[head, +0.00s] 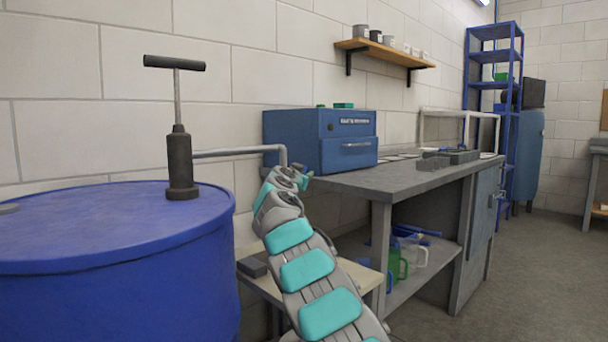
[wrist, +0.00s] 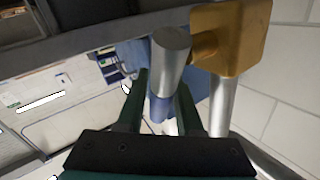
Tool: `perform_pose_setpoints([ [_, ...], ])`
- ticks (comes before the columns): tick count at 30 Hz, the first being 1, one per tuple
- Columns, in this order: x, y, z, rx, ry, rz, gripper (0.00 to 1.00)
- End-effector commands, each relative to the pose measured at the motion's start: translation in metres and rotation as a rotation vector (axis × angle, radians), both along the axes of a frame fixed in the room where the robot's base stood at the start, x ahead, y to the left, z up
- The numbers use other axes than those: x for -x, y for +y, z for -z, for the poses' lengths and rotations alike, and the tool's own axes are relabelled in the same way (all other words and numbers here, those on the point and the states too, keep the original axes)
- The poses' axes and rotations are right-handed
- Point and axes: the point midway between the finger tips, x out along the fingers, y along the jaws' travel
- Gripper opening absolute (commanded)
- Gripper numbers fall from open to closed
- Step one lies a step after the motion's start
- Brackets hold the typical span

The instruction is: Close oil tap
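The oil tap sits at the end of the thin pipe (head: 235,152) coming from the drum's hand pump; in the head view my gripper (head: 298,174) mostly hides it. In the wrist view the tap shows as a brass-coloured body (wrist: 230,38) on a grey pipe (wrist: 222,105), with a short grey metal cylinder (wrist: 172,62) beside it, seemingly its handle. My gripper (wrist: 164,90) has its two dark fingers apart, with the cylinder in line with the gap between them. A firm grip on it does not show; whether either finger touches it is unclear.
The blue drum (head: 100,235) with its T-handled pump (head: 180,165) stands at left. A grey workbench (head: 400,178) with a blue toolbox (head: 318,138) is just right of my gripper. A low wooden stand (head: 262,283) lies below. The floor (head: 535,265) at right is free.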

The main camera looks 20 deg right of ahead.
Motion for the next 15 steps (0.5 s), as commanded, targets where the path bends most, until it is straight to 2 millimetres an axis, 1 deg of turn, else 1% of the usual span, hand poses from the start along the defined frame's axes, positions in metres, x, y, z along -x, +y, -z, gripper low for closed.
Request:
perform_pose_setpoints([
  [1, 0.0, 0.0, -0.0001, 0.0, 0.0, 0.0, 0.28],
  [6, 0.0001, 0.0, -0.0001, 0.0, 0.0, 0.0, 0.09],
  [9, 0.0, 0.0001, -0.0002, 0.0, 0.0, 0.0, 0.0],
  [15, 0.0001, 0.0001, -0.0003, 0.0, 0.0, 0.0, 0.0],
])
